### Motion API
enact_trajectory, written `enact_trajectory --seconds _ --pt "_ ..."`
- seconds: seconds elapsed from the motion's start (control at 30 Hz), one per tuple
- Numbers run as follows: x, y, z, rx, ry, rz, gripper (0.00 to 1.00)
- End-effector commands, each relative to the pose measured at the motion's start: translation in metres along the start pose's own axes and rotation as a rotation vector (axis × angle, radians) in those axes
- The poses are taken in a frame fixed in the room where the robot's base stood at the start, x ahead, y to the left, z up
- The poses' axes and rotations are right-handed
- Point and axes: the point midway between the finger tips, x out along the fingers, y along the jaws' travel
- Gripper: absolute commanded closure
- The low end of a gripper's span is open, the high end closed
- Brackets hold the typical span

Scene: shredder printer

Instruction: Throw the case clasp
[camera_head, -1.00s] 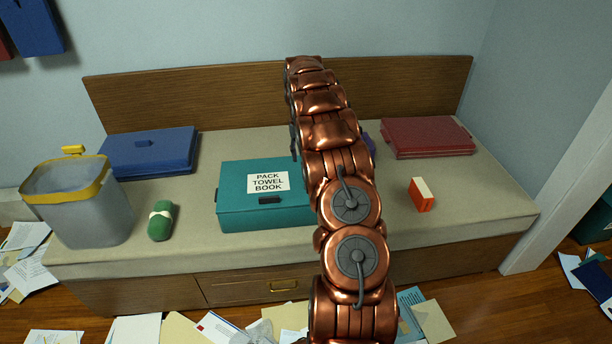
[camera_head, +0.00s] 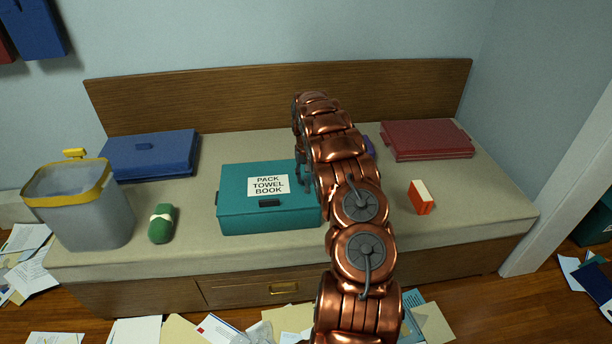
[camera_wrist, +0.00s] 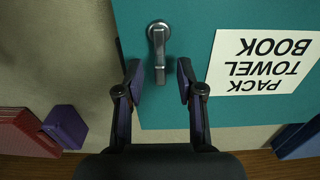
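The teal case (camera_head: 238,212) lies closed on the bench, its white "PACK TOWEL BOOK" label (camera_head: 268,185) facing up. In the wrist view a grey metal clasp lever (camera_wrist: 159,45) sits on the teal lid (camera_wrist: 190,25), beside the label, which appears upside down. My arm hides this lever in the head view. My gripper (camera_wrist: 158,82) is open. Its two dark fingers stand either side of the lever's lower end, with a gap on both sides. Whether their tips touch the lid cannot be told.
A blue case (camera_head: 150,157) and red case (camera_head: 430,139) lie on the bench (camera_head: 470,220). A grey bin with yellow rim (camera_head: 85,205), a green bundle (camera_head: 161,223) and an orange-white box (camera_head: 420,197) stand around. A purple object (camera_wrist: 65,125) is near. Papers litter the floor.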

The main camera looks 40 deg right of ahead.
Motion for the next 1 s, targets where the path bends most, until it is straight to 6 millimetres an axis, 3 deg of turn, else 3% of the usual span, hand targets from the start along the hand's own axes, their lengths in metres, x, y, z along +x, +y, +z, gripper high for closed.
enact_trajectory --seconds 0.27,0.6,1.0 --pt "0.0017 -0.0002 -0.0003 0.0 0.001 0.0 0.64" --pt "0.0016 -0.0002 -0.0003 0.0 0.001 0.0 0.99" --pt "0.0021 0.0 0.0 0.009 0.0 0.0 1.0"
